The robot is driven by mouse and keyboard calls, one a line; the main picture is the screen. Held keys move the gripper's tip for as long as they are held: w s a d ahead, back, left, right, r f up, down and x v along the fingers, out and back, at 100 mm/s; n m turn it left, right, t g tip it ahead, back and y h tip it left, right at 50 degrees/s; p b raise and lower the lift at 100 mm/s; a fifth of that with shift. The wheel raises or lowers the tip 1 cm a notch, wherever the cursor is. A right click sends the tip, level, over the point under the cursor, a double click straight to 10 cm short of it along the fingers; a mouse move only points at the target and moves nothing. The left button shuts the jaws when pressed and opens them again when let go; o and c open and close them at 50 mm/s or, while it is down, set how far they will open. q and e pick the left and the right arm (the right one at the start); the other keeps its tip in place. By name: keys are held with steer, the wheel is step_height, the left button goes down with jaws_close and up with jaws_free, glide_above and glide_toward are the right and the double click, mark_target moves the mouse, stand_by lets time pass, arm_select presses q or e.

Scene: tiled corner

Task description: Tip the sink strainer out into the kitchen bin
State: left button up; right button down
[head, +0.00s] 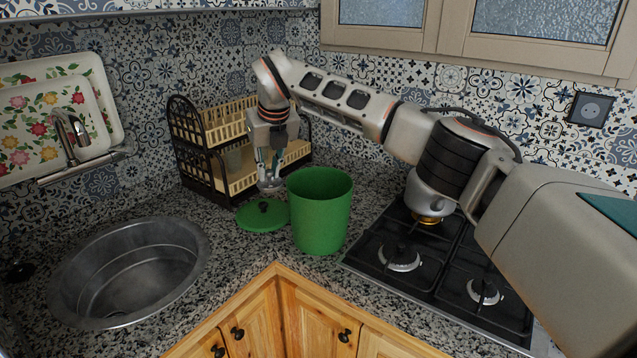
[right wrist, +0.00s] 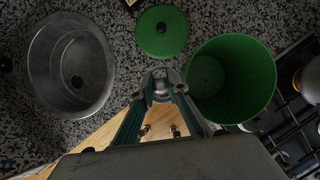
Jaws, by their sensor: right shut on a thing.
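The sink strainer (head: 269,186) is a small shiny metal piece in my right gripper (head: 267,176), which is shut on it. The right gripper (right wrist: 160,88) points down and holds the strainer (right wrist: 161,80) above the counter, over the lid's area and left of the bin's mouth in the head view. The kitchen bin (head: 320,220) is green, upright and open at the top; the right wrist view looks into the bin (right wrist: 238,62). Its green lid (head: 258,220) with a black knob lies on the counter beside it. What the strainer holds is too small to tell. My left gripper is out of view.
A round steel sink (head: 130,275) is at the left, below a tap (head: 72,135). A two-tier dish rack (head: 215,150) stands behind the lid. A gas hob (head: 440,265) with a kettle (head: 428,198) is right of the bin. Granite counter between sink and lid is clear.

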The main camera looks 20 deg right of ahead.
mark_target(270, 170)
steer(key=shift+d, duration=0.3)
steer(key=shift+r, duration=0.2)
steer(key=shift+a+r, duration=0.1)
steer(key=shift+r, duration=1.7)
